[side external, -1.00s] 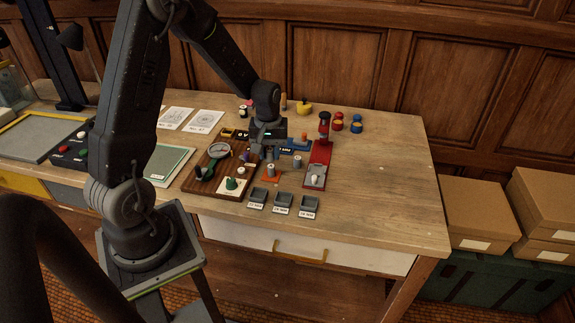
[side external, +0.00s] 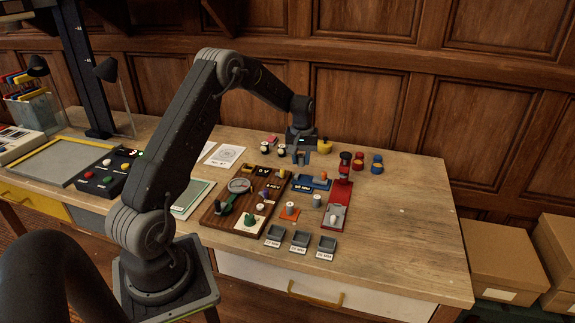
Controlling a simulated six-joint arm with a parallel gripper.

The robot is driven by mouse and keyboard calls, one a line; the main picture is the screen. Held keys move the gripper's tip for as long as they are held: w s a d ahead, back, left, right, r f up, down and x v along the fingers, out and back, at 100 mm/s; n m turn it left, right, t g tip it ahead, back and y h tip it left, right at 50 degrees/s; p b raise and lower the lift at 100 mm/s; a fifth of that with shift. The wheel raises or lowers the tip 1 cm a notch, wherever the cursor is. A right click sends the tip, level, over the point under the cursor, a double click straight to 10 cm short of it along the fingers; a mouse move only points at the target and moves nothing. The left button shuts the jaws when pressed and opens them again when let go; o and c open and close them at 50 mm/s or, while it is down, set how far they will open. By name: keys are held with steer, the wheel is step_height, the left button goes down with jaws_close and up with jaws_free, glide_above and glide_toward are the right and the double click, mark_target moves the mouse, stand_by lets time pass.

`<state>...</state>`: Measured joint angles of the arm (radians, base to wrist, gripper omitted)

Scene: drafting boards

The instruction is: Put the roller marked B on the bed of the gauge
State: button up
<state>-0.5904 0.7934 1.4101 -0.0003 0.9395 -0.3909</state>
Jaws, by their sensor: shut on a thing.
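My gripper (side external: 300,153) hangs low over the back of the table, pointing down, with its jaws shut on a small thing. That looks like a roller, but the fingers mostly hide it. Small black-and-white rollers (side external: 266,149) stand just left of my gripper. Their letters are too small to read, so I cannot tell which is B. A dark wooden board (side external: 225,208) in front carries a round dial (side external: 239,185) and looks like the gauge. I cannot make out its bed clearly. My gripper is behind and to the right of this board, apart from it.
A blue fixture (side external: 311,184) and a red stand (side external: 341,190) are right of the board. Grey trays (side external: 300,239) line the front. A yellow knob (side external: 324,146) and red and blue pieces (side external: 376,162) stand at the back. The table's right side is clear.

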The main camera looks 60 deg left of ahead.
mark_target(306, 180)
steer(key=w, duration=0.1)
steer(key=w+a+f, duration=0.1)
steer(key=w, duration=0.1)
steer(key=shift+a+f, duration=0.15)
steer(key=shift+a, duration=0.05)
steer(key=shift+f, duration=2)
steer(key=shift+f, duration=1.15)
steer(key=o, duration=0.7)
steer(key=shift+f, duration=0.1)
steer(key=shift+o, duration=0.8)
steer(key=shift+r, duration=0.65)
step_height(306, 180, up, 6)
